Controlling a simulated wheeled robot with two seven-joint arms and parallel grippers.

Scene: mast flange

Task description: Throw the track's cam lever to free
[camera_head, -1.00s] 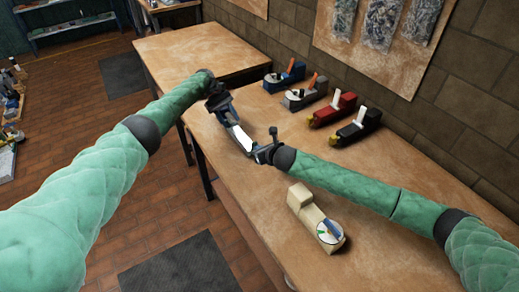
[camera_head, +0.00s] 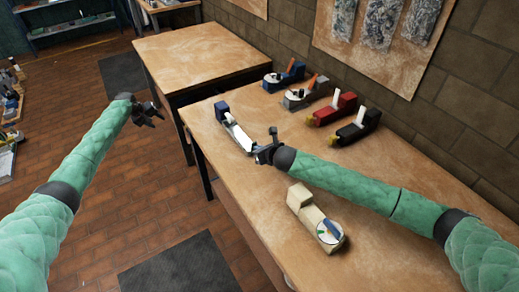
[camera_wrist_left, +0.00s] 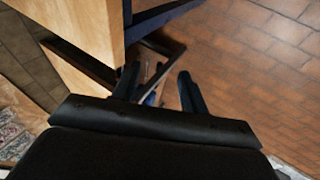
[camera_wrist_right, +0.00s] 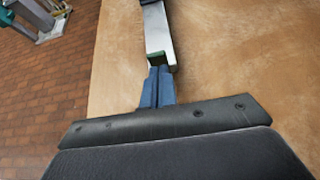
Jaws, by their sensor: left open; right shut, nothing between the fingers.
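A narrow pale metal track (camera_head: 238,136) lies on the workbench with a dark blue block (camera_head: 222,110) at its far end. The track also shows in the right wrist view (camera_wrist_right: 157,28), with a dark green piece (camera_wrist_right: 158,58) at its near end. I cannot make out the cam lever on it clearly. My right gripper (camera_head: 265,148) is shut and empty at the track's near end. Its closed fingertips (camera_wrist_right: 158,72) are close to the green piece; contact is unclear. My left gripper (camera_head: 153,112) is open and empty, off the bench's left edge, above the floor.
A beige unit (camera_head: 315,218) with a round dial and blue lever stands in front of my right arm. Blue (camera_head: 284,77), grey (camera_head: 304,95), red (camera_head: 331,109) and black (camera_head: 358,128) units line the wall side. A second table (camera_head: 200,50) stands behind the bench.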

